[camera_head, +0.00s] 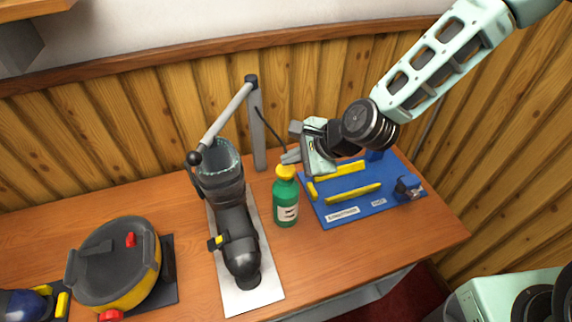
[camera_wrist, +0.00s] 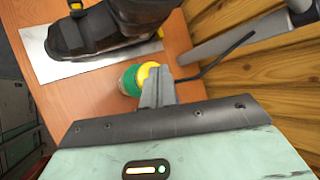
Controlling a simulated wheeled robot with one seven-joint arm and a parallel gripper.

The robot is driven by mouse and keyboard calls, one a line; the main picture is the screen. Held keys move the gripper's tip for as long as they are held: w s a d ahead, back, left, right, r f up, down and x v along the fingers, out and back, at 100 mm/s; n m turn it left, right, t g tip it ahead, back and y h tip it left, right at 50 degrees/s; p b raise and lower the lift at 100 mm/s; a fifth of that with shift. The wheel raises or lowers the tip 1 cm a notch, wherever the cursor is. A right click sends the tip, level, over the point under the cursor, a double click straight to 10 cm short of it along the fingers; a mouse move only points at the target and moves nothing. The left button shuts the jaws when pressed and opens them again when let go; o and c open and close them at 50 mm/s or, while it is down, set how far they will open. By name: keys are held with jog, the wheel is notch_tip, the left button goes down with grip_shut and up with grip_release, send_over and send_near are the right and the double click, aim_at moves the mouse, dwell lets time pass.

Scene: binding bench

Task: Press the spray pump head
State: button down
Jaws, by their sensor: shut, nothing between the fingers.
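A green spray bottle (camera_head: 286,200) with a yellow pump head (camera_head: 285,172) stands upright on the wooden bench, between a ski boot and a blue board. In the wrist view the yellow pump head (camera_wrist: 148,73) and green bottle (camera_wrist: 130,80) show just beyond the fingers. My gripper (camera_head: 290,157) is shut and empty. Its fingertips are just above the pump head, slightly toward the back in the head view. In the wrist view my gripper (camera_wrist: 155,75) overlaps part of the pump head. I cannot tell whether they touch.
A dark boot (camera_head: 234,215) stands on a pale plate (camera_head: 268,290) left of the bottle, under a grey post with a lever (camera_head: 228,115). A blue board (camera_head: 330,215) with yellow bars lies right. A round yellow-and-grey device (camera_head: 115,265) sits at far left. Bare wood (camera_head: 300,270) lies in front of the bottle.

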jog(key=n+b, duration=0.1)
jog(key=n, duration=0.1)
jog(key=s+a+f+n+g+h+b, duration=0.1)
jog(key=n, duration=0.2)
jog(key=s+n+g+h+b, duration=0.1)
jog(key=n, duration=0.2)
jog(key=shift+s+a+f+b, duration=0.15)
jog(key=shift+a+b, duration=0.1)
jog(key=shift+b, duration=0.15)
notch_tip(320, 180, up, 13)
jog(key=d+n+h+b, duration=0.1)
jog(key=n+h+b, duration=0.3)
jog(key=n, duration=0.5)
jog(key=shift+n+t+h+b, duration=0.3)
jog(key=shift+n+b, duration=0.1)
jog(key=shift+b, duration=0.25)
jog(key=shift+d, duration=0.1)
jog(key=p+x, duration=0.1)
jog(key=x, duration=0.3)
jog(key=p+x, duration=0.2)
jog(key=x, duration=0.2)
jog(key=p+x, duration=0.1)
jog(key=x, duration=0.3)
jog(key=shift+s+d+f, duration=0.1)
jog(key=shift+s+f, duration=0.05)
jog(key=shift+s, duration=0.2)
jog(key=shift+f+p, duration=0.35)
jog(key=shift+f, duration=0.5)
